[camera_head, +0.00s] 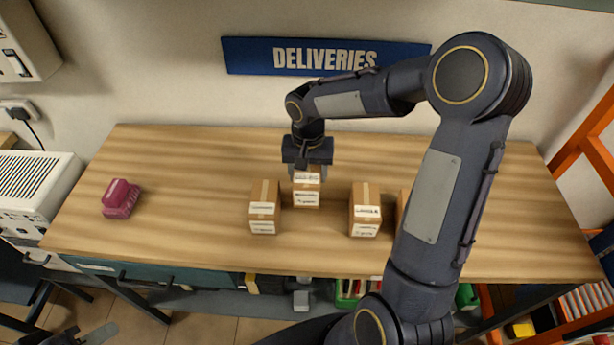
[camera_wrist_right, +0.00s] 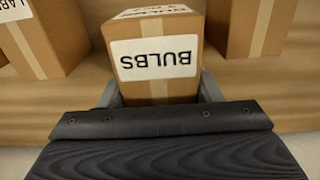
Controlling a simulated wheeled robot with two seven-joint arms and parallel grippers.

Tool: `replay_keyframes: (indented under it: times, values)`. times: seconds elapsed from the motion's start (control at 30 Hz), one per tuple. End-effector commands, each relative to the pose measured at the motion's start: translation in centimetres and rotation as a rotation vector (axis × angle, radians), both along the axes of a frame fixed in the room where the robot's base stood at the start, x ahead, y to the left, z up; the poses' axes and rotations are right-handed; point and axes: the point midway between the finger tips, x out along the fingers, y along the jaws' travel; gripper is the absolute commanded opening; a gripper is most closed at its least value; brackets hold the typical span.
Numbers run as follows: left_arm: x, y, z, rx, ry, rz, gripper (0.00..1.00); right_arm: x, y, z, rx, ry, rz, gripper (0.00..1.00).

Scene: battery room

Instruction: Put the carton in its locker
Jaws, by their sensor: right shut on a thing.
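My right gripper (camera_head: 308,163) is shut on a small brown carton (camera_head: 306,192) with white labels, at the middle of the wooden table. In the right wrist view this carton (camera_wrist_right: 155,55) sits between the fingers and its label reads BULBS. I cannot tell whether it rests on the table or is just above it. Similar cartons stand apart from it, one to the left (camera_head: 264,205) and one to the right (camera_head: 365,208). Another carton (camera_head: 402,205) is mostly hidden behind my right arm. A dark part at the lower left edge may be my left gripper. No locker can be made out.
The wooden table (camera_head: 190,200) has free room left of the cartons and along its back. A maroon object (camera_head: 121,198) lies at its left end. A blue DELIVERIES sign (camera_head: 240,56) is on the wall. An orange frame (camera_head: 580,150) stands at the right.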

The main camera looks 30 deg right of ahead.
Motion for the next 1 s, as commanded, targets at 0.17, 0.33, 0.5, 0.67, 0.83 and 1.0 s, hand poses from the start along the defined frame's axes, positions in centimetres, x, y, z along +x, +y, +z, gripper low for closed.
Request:
replay_keyframes:
  times: [0.17,0.33,0.5,0.67,0.83,1.0]
  values:
    - [0.0,0.0,0.3,0.0,0.0,0.0,0.36,0.8,-0.2,-0.9,0.0,0.0,0.0,0.26]
    - [0.0,0.0,0.5,0.0,0.0,0.0,0.36,1.1,-0.4,-2.9,-0.001,0.003,0.0,0.26]
    - [0.0,0.0,0.6,0.0,0.0,0.0,0.36,1.1,-0.4,-4.4,-0.001,-0.001,0.0,0.26]
    - [0.0,0.0,0.6,0.0,0.0,0.0,0.36,1.1,-0.4,-4.4,-0.001,-0.002,0.0,0.26]
    - [0.0,0.0,0.0,0.0,0.0,0.0,0.36,1.1,-0.4,-4.9,-0.001,-0.002,0.0,0.26]
    - [0.0,0.0,0.2,0.0,0.0,0.0,0.36,1.1,-0.4,-4.7,0.0,0.0,0.0,0.8]
